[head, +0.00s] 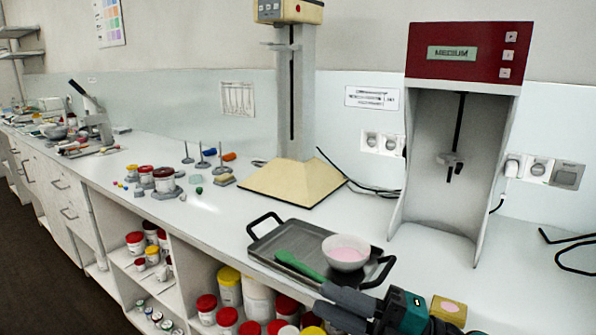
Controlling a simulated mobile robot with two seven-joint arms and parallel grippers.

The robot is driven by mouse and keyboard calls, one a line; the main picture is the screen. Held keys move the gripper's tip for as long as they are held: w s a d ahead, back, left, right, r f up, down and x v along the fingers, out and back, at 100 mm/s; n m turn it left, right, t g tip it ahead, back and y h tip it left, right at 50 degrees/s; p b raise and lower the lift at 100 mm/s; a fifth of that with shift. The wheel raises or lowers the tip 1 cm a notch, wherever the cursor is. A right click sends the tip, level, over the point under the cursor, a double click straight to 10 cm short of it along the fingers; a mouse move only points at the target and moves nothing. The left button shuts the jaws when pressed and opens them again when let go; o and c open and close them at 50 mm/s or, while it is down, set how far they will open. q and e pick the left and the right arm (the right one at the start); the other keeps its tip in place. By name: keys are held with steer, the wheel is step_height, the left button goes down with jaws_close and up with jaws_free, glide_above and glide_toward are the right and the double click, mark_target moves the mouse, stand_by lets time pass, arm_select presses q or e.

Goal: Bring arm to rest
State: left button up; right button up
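My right gripper (320,296) comes in from the bottom right, at the front edge of the bench. Its two dark fingers point left and stand apart, with nothing seen between them. Just beyond the fingers is a dark tray (275,245) with black handles. A white bowl with pink content (346,254) sits on the tray's right part. A green spatula (300,265) lies at the tray's front, its right end close to my upper fingertip; I cannot tell if they touch. My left gripper is not in view.
A red-topped machine (468,55) stands at the right, behind the tray. A tall stand with a cream base (295,183) is at the middle back. A yellow block with a pink spot (448,309) is beside my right wrist. Jars (229,286) fill the shelf below.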

steer(key=d+f+m+t+h, duration=0.5)
steer(key=f+m+h, duration=0.25)
steer(key=m, duration=0.35)
steer(key=d+f+m+t+h, duration=0.5)
steer(key=f+m+h, duration=0.2)
steer(key=f+m, duration=0.25)
steer(key=s+d+f+m+g+h, duration=0.2)
steer(key=s+f+m+g, duration=0.4)
steer(key=s+f, duration=0.5)
step_height(320, 180, down, 2)
steer(key=shift+s+d+f+h, duration=0.2)
steer(key=shift+h, duration=0.35)
